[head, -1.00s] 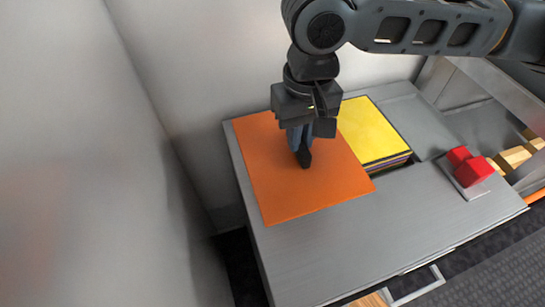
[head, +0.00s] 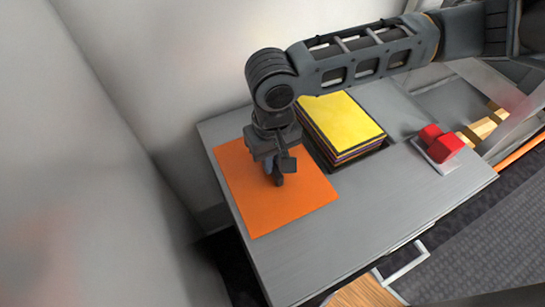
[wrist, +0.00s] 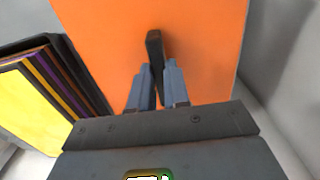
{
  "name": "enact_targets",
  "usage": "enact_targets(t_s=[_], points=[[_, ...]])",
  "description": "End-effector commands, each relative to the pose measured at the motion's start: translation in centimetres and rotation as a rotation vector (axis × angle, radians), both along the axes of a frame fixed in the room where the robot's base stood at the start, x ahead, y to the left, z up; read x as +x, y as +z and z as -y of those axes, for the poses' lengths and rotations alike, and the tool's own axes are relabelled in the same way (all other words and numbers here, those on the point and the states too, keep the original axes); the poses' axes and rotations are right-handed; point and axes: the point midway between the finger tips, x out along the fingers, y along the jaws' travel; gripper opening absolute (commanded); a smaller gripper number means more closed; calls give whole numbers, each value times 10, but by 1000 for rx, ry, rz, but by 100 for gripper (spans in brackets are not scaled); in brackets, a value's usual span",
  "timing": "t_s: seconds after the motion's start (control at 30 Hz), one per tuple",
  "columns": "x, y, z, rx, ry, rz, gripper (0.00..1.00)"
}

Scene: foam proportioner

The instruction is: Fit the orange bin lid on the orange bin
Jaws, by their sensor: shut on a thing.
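The orange bin lid (head: 252,205) is a flat orange square at the left part of the grey worktop. It fills much of the wrist view (wrist: 100,30). My gripper (head: 278,178) is over its middle, shut on the lid's dark upright handle (wrist: 153,45). The fingers (wrist: 157,80) are close together around that handle. I cannot tell whether the lid rests on the worktop or hangs just above it. I cannot make out the orange bin; the lid may hide it.
A stack of coloured sheets with a yellow top (head: 342,118) sits in a worktop opening right of the lid. Red blocks (head: 441,143) stand on a small tray farther right. A pale wall (head: 110,100) is close on the left. The grey worktop (head: 350,215) in front is bare.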

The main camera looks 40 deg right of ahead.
Motion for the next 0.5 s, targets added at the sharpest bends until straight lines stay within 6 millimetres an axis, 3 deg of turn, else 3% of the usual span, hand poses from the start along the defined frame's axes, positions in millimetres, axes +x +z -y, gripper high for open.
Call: enact_targets(t_s=[0.27,0.3,0.5], points=[[0,-4,-1,1,0,0,0],[0,-3,0,1,0,0,19],[0,-3,0,1,0,0,38]])
